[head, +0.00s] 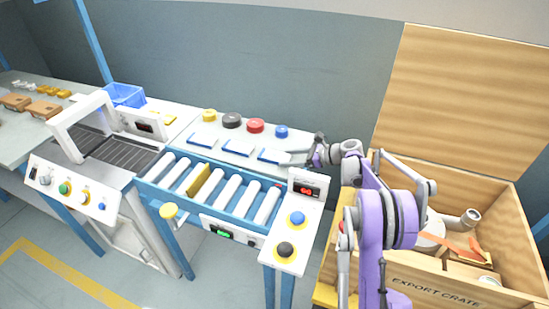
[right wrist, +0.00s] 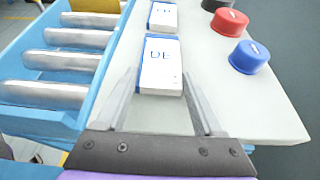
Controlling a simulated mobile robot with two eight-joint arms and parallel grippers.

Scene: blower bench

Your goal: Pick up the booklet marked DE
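The booklet marked DE (right wrist: 161,60) is white with a blue edge and lies flat on the white bench top. In the head view it appears to be the rightmost booklet (head: 273,156) in the row, just left of my right gripper (head: 299,156). In the right wrist view my right gripper (right wrist: 160,78) is open, with one finger on each side of the near end of the DE booklet. The fingers look apart from its sides; I cannot tell their height above the bench. My left gripper is not in view.
Another booklet (right wrist: 163,16) lies beyond it. Blue (right wrist: 249,57) and red (right wrist: 230,22) round caps stand to the right of the booklets. A roller conveyor (head: 215,188) runs along the left side. The open export crate (head: 430,283) stands at the right.

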